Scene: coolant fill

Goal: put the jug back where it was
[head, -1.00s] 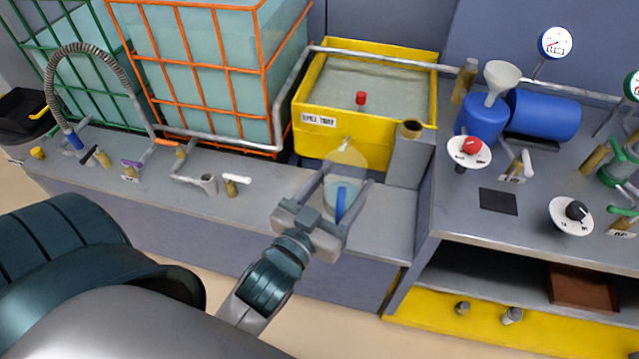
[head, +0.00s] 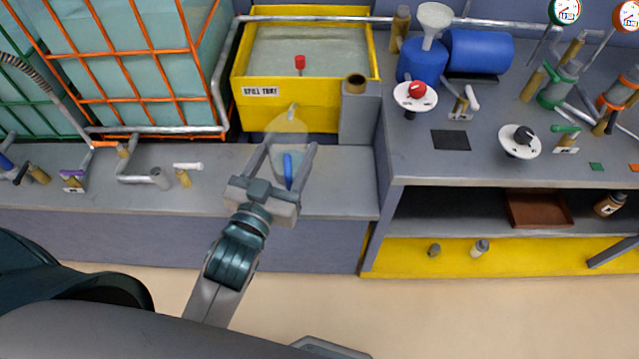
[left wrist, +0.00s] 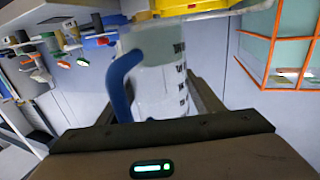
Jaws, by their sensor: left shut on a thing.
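The jug (head: 289,138) is clear with a blue handle. My left gripper (head: 286,152) is shut on it, one finger on each side, in front of the yellow spill tray (head: 300,116). In the left wrist view the jug (left wrist: 162,75) stands between the fingers, with dark marks on its side and the blue handle on the left. It looks roughly upright. Its base is hidden, so I cannot tell whether it touches the bench. My right gripper is not in view.
A black square (head: 451,140) lies bare on the right bench, near a red knob (head: 416,90), a black knob (head: 523,135) and a blue container with a white funnel (head: 435,17). A grey block (head: 360,118) stands right of the jug. Valves and pipes line the left bench.

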